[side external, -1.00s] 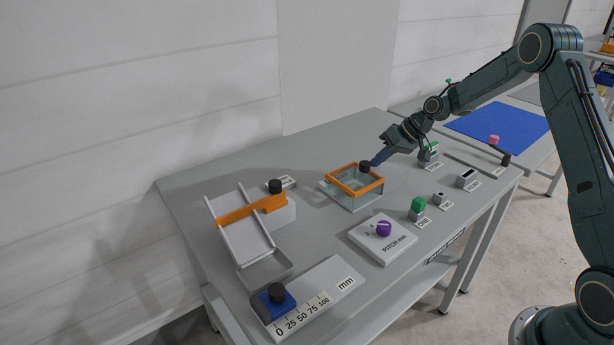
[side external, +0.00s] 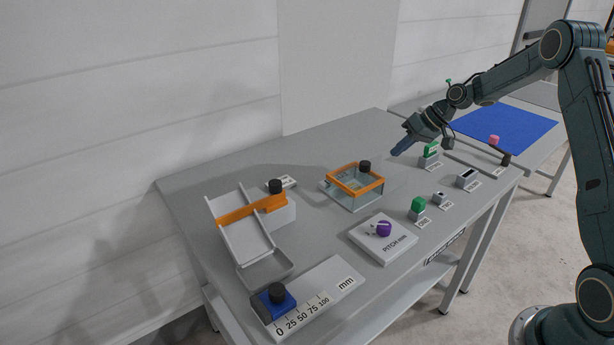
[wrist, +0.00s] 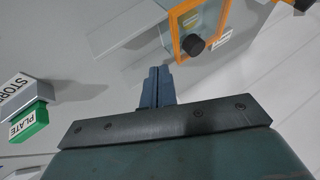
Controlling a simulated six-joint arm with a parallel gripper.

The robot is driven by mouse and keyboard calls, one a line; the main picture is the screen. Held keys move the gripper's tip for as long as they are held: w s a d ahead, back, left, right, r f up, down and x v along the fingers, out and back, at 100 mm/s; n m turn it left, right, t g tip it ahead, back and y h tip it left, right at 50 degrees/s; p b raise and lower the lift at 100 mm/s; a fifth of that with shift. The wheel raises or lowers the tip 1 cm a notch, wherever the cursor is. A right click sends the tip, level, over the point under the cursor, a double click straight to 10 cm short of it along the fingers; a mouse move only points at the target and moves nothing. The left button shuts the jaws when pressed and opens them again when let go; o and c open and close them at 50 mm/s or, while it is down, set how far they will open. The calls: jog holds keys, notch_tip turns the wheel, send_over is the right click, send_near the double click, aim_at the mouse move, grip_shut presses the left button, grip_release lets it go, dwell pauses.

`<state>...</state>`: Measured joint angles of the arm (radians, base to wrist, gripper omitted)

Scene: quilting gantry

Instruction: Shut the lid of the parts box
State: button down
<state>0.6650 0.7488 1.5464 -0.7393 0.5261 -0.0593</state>
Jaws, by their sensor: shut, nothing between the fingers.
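The parts box (side external: 352,201) is a clear-walled box with an orange frame (side external: 343,184) around its top. A black knob (side external: 364,166) stands at the frame's far right corner. The frame looks flat on the walls in the side view; the clear parts make the lid's exact seating hard to tell. In the wrist view the orange frame (wrist: 175,30) and black knob (wrist: 193,45) show at the top, partly cut off. My gripper (side external: 395,153) is shut and empty, above the table to the right of the box, apart from the knob. Its fingers (wrist: 157,72) point toward the box side.
A chute with an orange bar (side external: 240,212) stands left of the box. A purple-knob pitch dial (side external: 384,240) and a slider scale (side external: 310,300) are in front. A pale flat panel (wrist: 130,30) lies beside the box.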

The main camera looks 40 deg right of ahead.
jog(key=v, duration=0.6)
jog(key=shift+r, duration=0.25)
jog(key=shift+s+d, duration=0.15)
jog(key=s+a+r+n+h, duration=0.1)
jog(key=s+a+r+h, duration=0.1)
jog(key=s+a+r, duration=0.6)
jog(key=s+a+r+h, duration=0.1)
jog(key=s+a+r, duration=0.35)
jog(key=a, duration=0.55)
jog(key=s+a, duration=0.2)
jog(key=s, duration=0.7)
jog(key=s+a+h, duration=0.1)
jog(key=s+a, duration=0.2)
jog(key=s, duration=0.7)
jog(key=shift+a+f+h, duration=0.25)
jog(key=shift+f+h, duration=0.05)
jog(key=shift+f, duration=0.05)
